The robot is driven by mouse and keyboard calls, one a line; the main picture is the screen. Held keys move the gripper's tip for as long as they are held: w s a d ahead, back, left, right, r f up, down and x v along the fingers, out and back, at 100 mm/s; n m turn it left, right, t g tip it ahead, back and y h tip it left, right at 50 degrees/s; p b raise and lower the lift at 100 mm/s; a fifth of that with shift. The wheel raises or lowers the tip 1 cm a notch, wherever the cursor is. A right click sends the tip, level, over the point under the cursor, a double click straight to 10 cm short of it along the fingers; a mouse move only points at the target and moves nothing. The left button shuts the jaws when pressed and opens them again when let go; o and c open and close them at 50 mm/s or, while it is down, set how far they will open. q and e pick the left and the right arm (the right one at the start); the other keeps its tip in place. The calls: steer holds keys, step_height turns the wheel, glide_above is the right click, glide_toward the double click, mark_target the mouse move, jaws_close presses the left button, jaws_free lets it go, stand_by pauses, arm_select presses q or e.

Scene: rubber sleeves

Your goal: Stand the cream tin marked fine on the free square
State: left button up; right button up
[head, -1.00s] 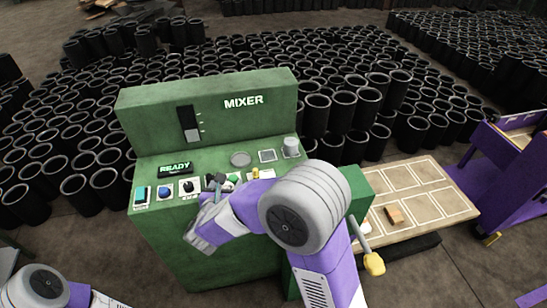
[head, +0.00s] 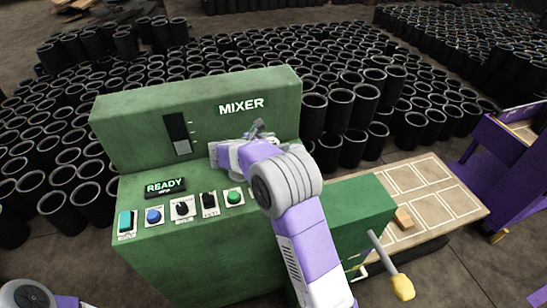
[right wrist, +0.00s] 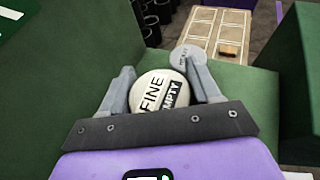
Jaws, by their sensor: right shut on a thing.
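The cream tin marked FINE (right wrist: 152,90), with a dark EMPTY label, is between the two fingers of my right gripper (right wrist: 165,82) in the right wrist view. The gripper is shut on it. In the head view my right gripper (head: 262,132) is over the right part of the green mixer's top, and the arm hides most of the tin. The pale board (head: 420,205) at the right has several outlined squares. A small wooden block (head: 403,217) lies on it. My left gripper is not in view.
The green mixer (head: 130,120) has a tall back panel close behind my right gripper. A pale round thing (right wrist: 187,56) lies just beyond the tin; its marking is too small to read. A yellow-ended lever (head: 402,287) sticks out at the front right. Black sleeves (head: 330,70) crowd behind.

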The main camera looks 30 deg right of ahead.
steer(key=shift+f+b, duration=0.6)
steer(key=shift+f, duration=1.95)
steer(key=shift+f, duration=0.2)
steer(key=o, duration=1.2)
steer(key=shift+r, duration=0.15)
steer(key=shift+a+r, duration=0.2)
steer(key=shift+a, duration=0.1)
steer(key=p+v, duration=0.2)
steer(key=v, duration=0.9)
steer(key=shift+s+a+r, duration=0.1)
steer(key=shift+a+r, duration=0.05)
